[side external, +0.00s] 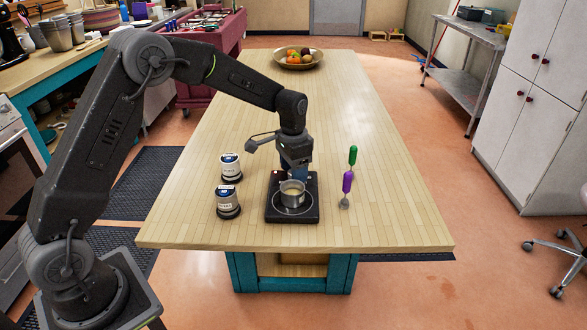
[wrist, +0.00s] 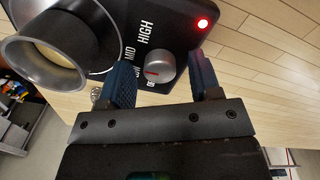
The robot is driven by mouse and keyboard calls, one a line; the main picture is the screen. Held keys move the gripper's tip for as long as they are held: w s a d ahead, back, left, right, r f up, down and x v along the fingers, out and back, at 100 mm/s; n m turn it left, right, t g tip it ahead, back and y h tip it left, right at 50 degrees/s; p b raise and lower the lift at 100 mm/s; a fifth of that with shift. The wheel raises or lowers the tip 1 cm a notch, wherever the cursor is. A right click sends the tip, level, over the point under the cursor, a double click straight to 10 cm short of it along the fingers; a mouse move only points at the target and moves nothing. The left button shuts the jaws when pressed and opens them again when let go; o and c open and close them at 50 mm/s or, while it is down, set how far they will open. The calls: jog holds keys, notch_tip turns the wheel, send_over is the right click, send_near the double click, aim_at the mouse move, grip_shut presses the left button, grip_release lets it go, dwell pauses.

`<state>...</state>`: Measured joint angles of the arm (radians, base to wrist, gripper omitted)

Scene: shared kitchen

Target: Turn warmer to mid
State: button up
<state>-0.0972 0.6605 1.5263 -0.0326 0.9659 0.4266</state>
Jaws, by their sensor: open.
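The black warmer (side external: 311,214) sits on the wooden table, with a small metal pot (side external: 292,194) of pale contents on its round plate. In the wrist view, the warmer's silver knob (wrist: 163,64) has a short red mark on its face, pointing toward the left, roughly at the partly covered LOW label. MID and HIGH labels show beside it, and a red light (wrist: 203,22) glows near the warmer's corner. My gripper (wrist: 163,60) is open, with one blue finger on each side of the knob. Contact cannot be told. In the side view, my gripper (side external: 298,173) is behind the pot.
Two labelled jars (side external: 230,166) (side external: 228,200) stand on dark bases left of the warmer. A fruit bowl (side external: 299,60) is at the far end. The table between is clear.

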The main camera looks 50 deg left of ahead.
notch_tip(320, 180, up, 14)
jog(key=shift+a, duration=0.2)
dwell(0.4)
jog(key=shift+f, duration=0.1)
jog(key=s+d+r+n+t, duration=0.15)
jog(key=s+r, duration=0.25)
jog(key=s, duration=0.4)
jog(key=s+d+r+t, duration=0.2)
jog(key=s+r, duration=0.2)
jog(key=s, duration=0.4)
jog(key=s+f+n+t, duration=0.1)
jog(key=s+f, duration=0.1)
jog(key=s, duration=0.4)
jog(key=s+d+f+n+t, duration=0.1)
jog(key=s+f, duration=0.2)
jog(key=s, duration=0.4)
jog(key=shift+s+d, duration=0.15)
jog(key=shift+s, duration=0.1)
